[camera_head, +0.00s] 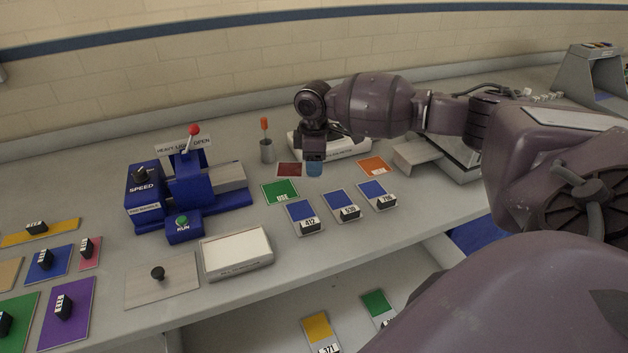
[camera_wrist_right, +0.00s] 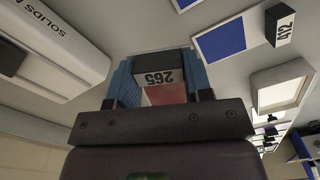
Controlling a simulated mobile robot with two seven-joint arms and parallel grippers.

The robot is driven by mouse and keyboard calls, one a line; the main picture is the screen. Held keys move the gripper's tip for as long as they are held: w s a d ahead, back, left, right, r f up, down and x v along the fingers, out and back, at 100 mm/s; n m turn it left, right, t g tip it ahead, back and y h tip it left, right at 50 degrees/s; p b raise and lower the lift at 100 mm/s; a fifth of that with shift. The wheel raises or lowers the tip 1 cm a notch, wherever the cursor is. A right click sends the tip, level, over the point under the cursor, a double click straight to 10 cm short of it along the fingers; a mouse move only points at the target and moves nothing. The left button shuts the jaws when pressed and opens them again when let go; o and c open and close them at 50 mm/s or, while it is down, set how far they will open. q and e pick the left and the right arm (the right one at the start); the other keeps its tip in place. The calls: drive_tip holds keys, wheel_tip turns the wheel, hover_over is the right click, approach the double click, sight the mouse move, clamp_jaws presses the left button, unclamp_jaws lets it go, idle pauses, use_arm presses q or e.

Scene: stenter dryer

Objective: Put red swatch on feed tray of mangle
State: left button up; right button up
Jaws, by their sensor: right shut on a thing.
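The red swatch (camera_head: 289,170) shows as a dark red card just left of my right gripper (camera_head: 314,167). In the right wrist view, the blue fingers of my right gripper (camera_wrist_right: 165,85) are shut on the swatch's black-and-white tag block, marked 265 (camera_wrist_right: 158,76). Part of the red card (camera_wrist_right: 165,94) shows between the fingers. I cannot tell whether the card touches the table. The blue machine with a red-knobbed lever, which looks like the mangle (camera_head: 187,185), stands to the left. A grey flat tray (camera_head: 230,177) is on its right side. My left gripper is not in view.
A green swatch (camera_head: 280,191) lies between the mangle and several blue swatches (camera_head: 304,213). An orange swatch (camera_head: 373,166) lies to the right. A cup with an orange-handled tool (camera_head: 267,151) stands behind. A white tray (camera_head: 236,251) and a knobbed plate (camera_head: 160,281) lie in front.

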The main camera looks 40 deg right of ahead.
sight(314, 188)
drive_tip(key=shift+f+b, duration=0.3)
drive_tip(key=shift+f, duration=2.6)
drive_tip(key=o, duration=0.9)
drive_tip(key=shift+f, duration=0.1)
